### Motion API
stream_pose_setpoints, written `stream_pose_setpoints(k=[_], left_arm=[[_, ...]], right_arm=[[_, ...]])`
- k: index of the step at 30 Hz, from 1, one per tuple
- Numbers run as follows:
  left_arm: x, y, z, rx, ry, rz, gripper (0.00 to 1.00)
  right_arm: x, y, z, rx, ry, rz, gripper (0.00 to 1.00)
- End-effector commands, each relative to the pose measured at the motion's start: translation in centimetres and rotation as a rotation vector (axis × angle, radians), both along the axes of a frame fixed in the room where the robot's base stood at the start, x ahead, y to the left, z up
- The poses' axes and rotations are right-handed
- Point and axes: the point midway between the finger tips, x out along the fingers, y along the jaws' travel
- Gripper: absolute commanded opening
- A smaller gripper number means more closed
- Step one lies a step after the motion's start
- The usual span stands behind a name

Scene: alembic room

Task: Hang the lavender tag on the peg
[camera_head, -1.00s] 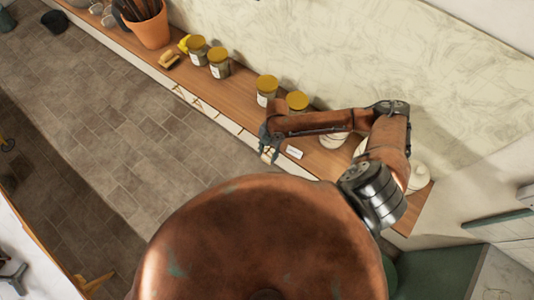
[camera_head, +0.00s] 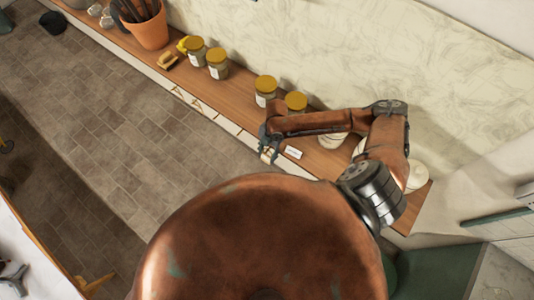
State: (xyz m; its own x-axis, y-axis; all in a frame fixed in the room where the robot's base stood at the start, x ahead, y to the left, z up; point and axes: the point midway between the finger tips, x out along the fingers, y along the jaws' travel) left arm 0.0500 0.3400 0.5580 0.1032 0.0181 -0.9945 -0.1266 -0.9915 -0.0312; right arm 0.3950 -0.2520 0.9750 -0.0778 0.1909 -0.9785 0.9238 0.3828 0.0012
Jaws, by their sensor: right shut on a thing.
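My right gripper (camera_head: 270,146) is at the front edge of the wooden shelf, its fingers pointing down. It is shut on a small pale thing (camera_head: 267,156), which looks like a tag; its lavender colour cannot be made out. The thing is at the shelf's front face, and I cannot tell whether it touches a peg. Several small pegs or hooks stick out along the pale front face, one of them a brass-coloured peg (camera_head: 196,104) left of the gripper. A white label card (camera_head: 293,152) lies on the shelf just right of the gripper. My left gripper is not in view.
The wooden shelf (camera_head: 232,101) runs along the wall. It bears several yellow-lidded jars (camera_head: 265,89), a brush (camera_head: 167,60), a terracotta pot (camera_head: 149,28) with sticks and white vessels (camera_head: 416,176). Open tiled floor (camera_head: 120,130) lies in front.

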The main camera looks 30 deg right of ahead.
Motion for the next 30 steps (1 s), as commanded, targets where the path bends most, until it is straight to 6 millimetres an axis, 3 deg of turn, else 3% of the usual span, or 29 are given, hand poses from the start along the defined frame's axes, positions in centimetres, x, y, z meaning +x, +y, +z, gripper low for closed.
stream_pose_setpoints(k=[2, 3, 12, 23, 30], left_arm=[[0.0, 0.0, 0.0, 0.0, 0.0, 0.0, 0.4], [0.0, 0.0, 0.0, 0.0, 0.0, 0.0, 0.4], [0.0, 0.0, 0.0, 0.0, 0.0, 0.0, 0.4], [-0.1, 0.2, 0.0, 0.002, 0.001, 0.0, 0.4], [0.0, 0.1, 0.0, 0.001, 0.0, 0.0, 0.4]], right_arm=[[0.0, 0.0, 0.0, 0.0, 0.0, 0.0, 0.26], [0.0, 0.0, 0.0, 0.0, 0.0, 0.0, 0.38], [0.0, 0.0, 0.0, 0.0, 0.0, 0.0, 0.57], [0.2, -0.2, 0.8, -0.001, -0.003, 0.0, 0.57], [0.6, -1.1, 5.1, -0.002, -0.006, 0.0, 0.57]])
